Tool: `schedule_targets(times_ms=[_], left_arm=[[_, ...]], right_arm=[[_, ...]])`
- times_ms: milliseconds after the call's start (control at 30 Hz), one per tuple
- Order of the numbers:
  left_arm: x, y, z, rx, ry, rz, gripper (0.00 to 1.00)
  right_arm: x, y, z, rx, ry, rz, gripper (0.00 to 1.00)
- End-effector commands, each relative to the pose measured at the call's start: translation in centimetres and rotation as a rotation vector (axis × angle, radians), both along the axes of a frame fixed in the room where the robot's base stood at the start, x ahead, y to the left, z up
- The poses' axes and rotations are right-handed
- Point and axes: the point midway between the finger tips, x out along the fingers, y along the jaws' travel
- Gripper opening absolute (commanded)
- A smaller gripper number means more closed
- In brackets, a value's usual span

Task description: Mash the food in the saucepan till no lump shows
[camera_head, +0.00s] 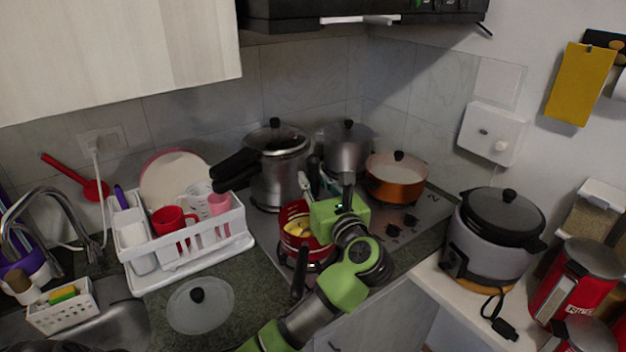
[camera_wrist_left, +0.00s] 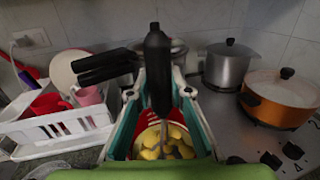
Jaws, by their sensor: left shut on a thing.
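The red saucepan (camera_head: 292,244) stands at the front left of the stove, partly hidden by my left arm. Yellow lumps of food (camera_wrist_left: 165,143) show inside it in the left wrist view, separate and chunky. My left gripper (camera_head: 312,184) is above the saucepan. It is shut on the black handle of a masher (camera_wrist_left: 158,62), which stands upright. The masher's metal shaft reaches down into the saucepan among the lumps; its lower end is hard to make out. My right gripper is not in view.
A pressure cooker (camera_head: 278,178) with a long black handle stands close behind the saucepan. A steel pot (camera_head: 346,152) and an orange pot (camera_head: 395,186) are further right. A glass lid (camera_head: 201,312) lies on the counter, near the white dish rack (camera_head: 188,258).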

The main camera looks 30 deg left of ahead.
Motion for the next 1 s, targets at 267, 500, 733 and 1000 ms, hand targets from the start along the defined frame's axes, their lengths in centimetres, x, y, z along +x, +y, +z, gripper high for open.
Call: schedule_targets(times_ms=[267,500,733,1000], left_arm=[[0.0,0.0,-2.3,0.0,-0.001,0.001,0.0],[0.0,0.0,-2.3,0.002,-0.001,0.001,0.0],[0.0,0.0,-1.1,0.0,-0.001,0.001,0.0],[0.0,0.0,2.0,0.0,-0.002,0.001,0.0]], right_arm=[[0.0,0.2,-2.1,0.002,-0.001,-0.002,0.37],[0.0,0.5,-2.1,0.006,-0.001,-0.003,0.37],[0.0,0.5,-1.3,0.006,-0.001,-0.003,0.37],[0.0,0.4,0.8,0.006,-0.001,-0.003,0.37]])
